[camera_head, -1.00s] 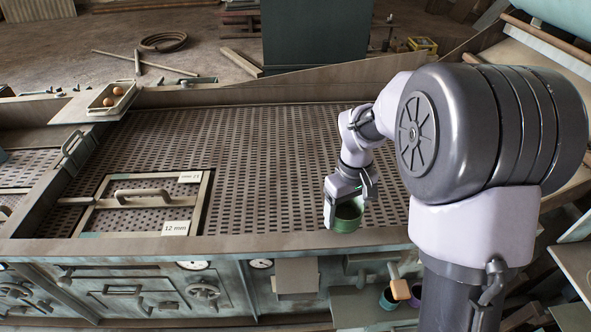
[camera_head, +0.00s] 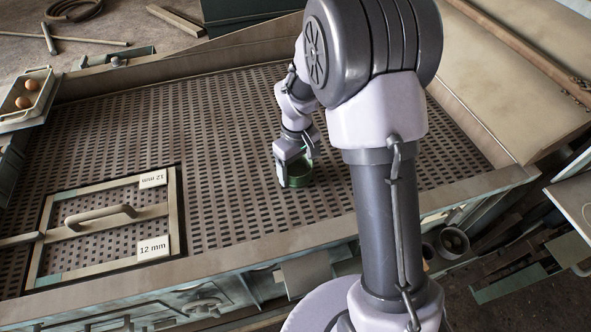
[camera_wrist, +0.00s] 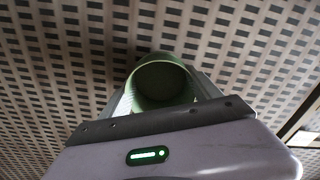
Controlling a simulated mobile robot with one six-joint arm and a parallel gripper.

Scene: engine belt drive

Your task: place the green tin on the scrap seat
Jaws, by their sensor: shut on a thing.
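The green tin (camera_head: 299,176) is an open-topped round can, held over the perforated metal deck. My gripper (camera_head: 291,172) is shut on the tin in the head view. In the wrist view the green tin (camera_wrist: 161,84) sits between the fingers of my gripper (camera_wrist: 163,98), with its open mouth toward the camera. I cannot tell how high the tin is above the deck. No scrap seat can be made out with certainty in these frames.
The perforated deck (camera_head: 225,120) is mostly clear. A framed hatch (camera_head: 105,230) with a handle and "12 mm" labels lies at the left. A tray (camera_head: 27,97) with two round brown things is at the far left. A raised rim (camera_head: 290,240) borders the deck.

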